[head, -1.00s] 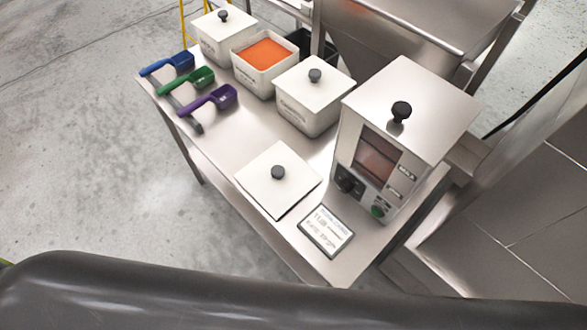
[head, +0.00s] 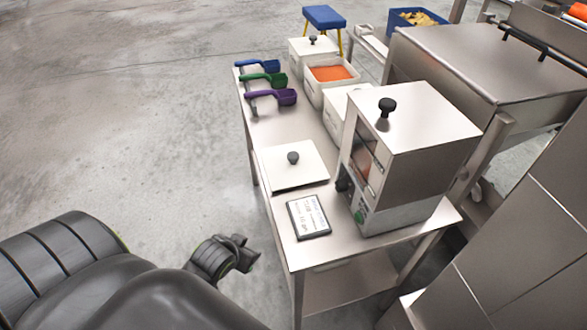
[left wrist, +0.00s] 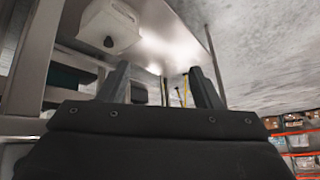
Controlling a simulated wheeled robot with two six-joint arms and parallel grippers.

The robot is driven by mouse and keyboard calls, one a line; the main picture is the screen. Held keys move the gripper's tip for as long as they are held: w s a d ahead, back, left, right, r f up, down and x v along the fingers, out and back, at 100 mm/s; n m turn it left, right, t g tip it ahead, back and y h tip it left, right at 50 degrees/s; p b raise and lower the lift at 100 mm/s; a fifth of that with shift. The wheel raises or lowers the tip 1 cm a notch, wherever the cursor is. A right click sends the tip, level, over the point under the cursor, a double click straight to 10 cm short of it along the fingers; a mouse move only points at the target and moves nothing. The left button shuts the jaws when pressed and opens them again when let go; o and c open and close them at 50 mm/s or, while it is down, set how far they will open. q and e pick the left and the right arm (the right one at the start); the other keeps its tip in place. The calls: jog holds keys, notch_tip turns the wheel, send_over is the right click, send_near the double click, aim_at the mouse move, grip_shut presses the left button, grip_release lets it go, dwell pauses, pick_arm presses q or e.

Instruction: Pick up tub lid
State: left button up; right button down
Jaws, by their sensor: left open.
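A square white tub lid (head: 283,176) with a black knob lies flat on the steel table, left of the metal box machine. An open white tub (head: 320,92) holding orange contents stands behind it. My left gripper (left wrist: 160,78) is open in the left wrist view, its two dark fingers apart with nothing between them. In the head view my left arm is at the lower left, off the table's near side. My right gripper is not in view.
The steel table (head: 312,257) also carries a label plate (head: 308,217), the machine (head: 410,130) and more white tubs behind. Blue, green and purple scoops (head: 272,97) lie at its far left. A steel hopper (head: 470,60) stands at right. Floor at left is clear.

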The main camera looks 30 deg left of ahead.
pick_arm(q)
jog(key=w+a+r+t+h, duration=0.1)
jog(key=w+r+t, duration=0.6)
jog(key=w+r, duration=0.65)
send_near(292, 156)
jog(key=w+f, duration=0.2)
jog(key=w, duration=0.1)
jog(key=shift+w+d+f, duration=0.1)
jog(key=shift+w+f, duration=0.15)
jog(key=shift+w, duration=0.1)
jog(key=shift+w+f, duration=0.25)
jog(key=shift+w, duration=0.25)
jog(key=shift+w+r, duration=0.1)
jog(key=shift+w, duration=0.3)
jog(key=shift+a+x, duration=0.15)
jog(key=shift+x, duration=1)
jog(key=shift+a+x, duration=0.1)
jog(key=shift+x, duration=1.05)
jog(key=shift+r, duration=0.25)
jog(key=shift+c, duration=0.5)
jog(key=c, duration=1)
